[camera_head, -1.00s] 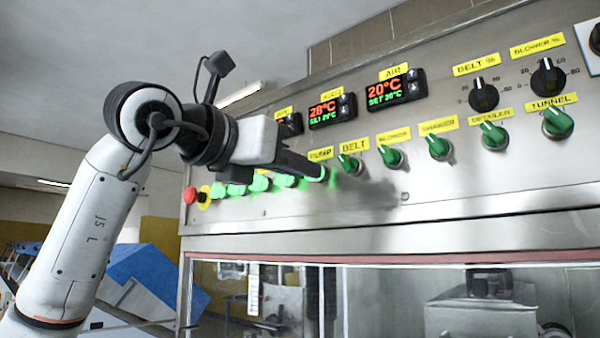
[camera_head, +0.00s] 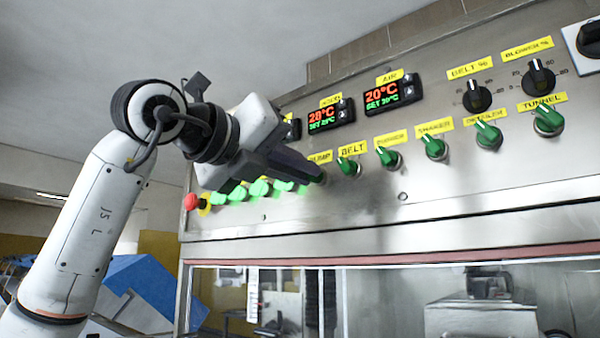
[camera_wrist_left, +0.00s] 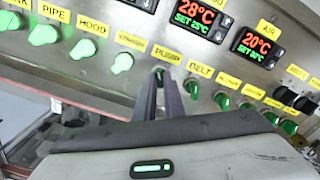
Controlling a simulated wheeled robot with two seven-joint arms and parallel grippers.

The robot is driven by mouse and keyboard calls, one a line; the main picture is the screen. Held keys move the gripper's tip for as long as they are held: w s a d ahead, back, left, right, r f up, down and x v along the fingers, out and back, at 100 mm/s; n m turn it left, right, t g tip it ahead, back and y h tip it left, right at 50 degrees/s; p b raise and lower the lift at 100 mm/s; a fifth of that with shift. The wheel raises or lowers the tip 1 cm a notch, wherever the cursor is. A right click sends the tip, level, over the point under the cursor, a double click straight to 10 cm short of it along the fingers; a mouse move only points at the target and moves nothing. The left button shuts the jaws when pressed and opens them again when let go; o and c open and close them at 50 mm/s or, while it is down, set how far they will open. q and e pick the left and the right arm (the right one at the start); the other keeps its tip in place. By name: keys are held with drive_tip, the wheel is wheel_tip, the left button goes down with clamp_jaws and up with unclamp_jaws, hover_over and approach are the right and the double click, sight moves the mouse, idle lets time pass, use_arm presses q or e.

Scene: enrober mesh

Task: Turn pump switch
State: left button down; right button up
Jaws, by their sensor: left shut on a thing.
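The pump switch (camera_wrist_left: 158,70) is a small knob on the steel panel under the yellow PUMP label (camera_wrist_left: 167,54). In the head view the label (camera_head: 320,157) shows, partly covered, and the knob is mostly hidden by my fingers. My left gripper (camera_head: 317,175) reaches up from the left with its dark fingertips at the panel, shut on the pump switch. In the left wrist view its narrow fingers (camera_wrist_left: 168,90) end around the knob, which looks dark green and not lit. The exact angle of the knob is hard to tell. My right gripper is not in view.
Lit green knobs (camera_head: 260,187) and a red button (camera_head: 190,202) lie left of my gripper. The dark green belt switch (camera_head: 348,166) is close on the right, followed by several more. Temperature displays (camera_head: 331,114) sit above. A glazed opening is below.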

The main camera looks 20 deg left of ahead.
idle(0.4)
use_arm(q)
drive_tip(key=c, duration=1.8)
unclamp_jaws()
drive_tip(key=shift+c, duration=0.2)
drive_tip(key=shift+s, duration=0.1)
drive_tip(key=b+v, duration=0.2)
drive_tip(key=v, duration=0.8)
